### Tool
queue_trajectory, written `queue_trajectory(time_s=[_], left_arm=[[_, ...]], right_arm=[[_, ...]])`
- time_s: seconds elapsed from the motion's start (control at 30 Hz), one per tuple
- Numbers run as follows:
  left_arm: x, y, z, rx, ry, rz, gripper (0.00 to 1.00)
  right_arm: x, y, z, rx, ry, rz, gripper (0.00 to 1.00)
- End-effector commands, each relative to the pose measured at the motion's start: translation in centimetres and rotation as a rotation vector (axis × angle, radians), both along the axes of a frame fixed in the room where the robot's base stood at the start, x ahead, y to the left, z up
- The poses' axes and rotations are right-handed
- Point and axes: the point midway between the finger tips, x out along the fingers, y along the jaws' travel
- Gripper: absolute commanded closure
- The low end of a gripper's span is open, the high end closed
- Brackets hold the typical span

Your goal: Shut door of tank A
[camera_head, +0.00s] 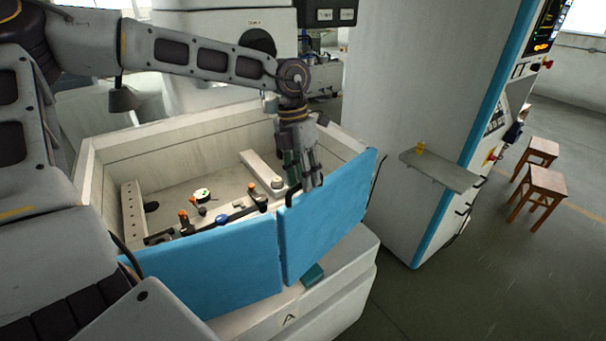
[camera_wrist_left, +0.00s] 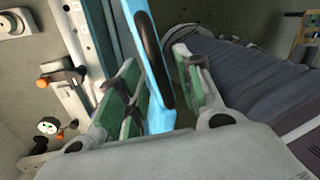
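Tank A (camera_head: 110,165) is a pale open-topped tank with the letter A on its lower front. Its front carries two blue panels. The left panel (camera_head: 215,268) runs along the front. The right panel, a door (camera_head: 335,225), stands at an angle to it, its right end swung out from the tank. My left gripper (camera_head: 305,183) is at this door's top edge. In the left wrist view the blue door (camera_wrist_left: 157,118) with a dark strip passes between my green-padded fingers (camera_wrist_left: 163,95), which are apart; contact is unclear. My right gripper is not in view.
Inside the tank are clamps, a round dial (camera_head: 202,195) and a pale bar (camera_head: 262,172). A teal block (camera_head: 313,275) sits on the ledge below the door. A tall white cabinet with a small shelf (camera_head: 440,171) stands right; floor between is clear. Stools (camera_head: 540,185) stand beyond.

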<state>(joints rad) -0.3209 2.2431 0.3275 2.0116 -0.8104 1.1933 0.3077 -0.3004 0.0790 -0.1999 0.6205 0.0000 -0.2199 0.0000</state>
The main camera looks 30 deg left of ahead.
Motion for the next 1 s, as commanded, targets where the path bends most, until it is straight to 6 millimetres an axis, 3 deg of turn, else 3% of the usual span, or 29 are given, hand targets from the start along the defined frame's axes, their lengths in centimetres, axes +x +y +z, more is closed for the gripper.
queue_trajectory(time_s=[0.17, 0.43, 0.77, 1.0], left_arm=[[0.0, 0.0, 0.0, 0.0, 0.0, 0.0, 0.66], [0.0, 0.0, 0.0, 0.0, 0.0, 0.0, 1.0], [0.0, 0.1, 0.0, 0.0, 0.0, 0.0, 1.0], [-0.3, 1.5, 0.2, -0.002, -0.002, -0.014, 1.0]], right_arm=[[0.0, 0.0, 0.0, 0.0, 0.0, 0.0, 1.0], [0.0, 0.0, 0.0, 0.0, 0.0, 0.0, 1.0], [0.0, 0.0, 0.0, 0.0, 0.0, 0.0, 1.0], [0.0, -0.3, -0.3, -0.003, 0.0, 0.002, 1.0]])
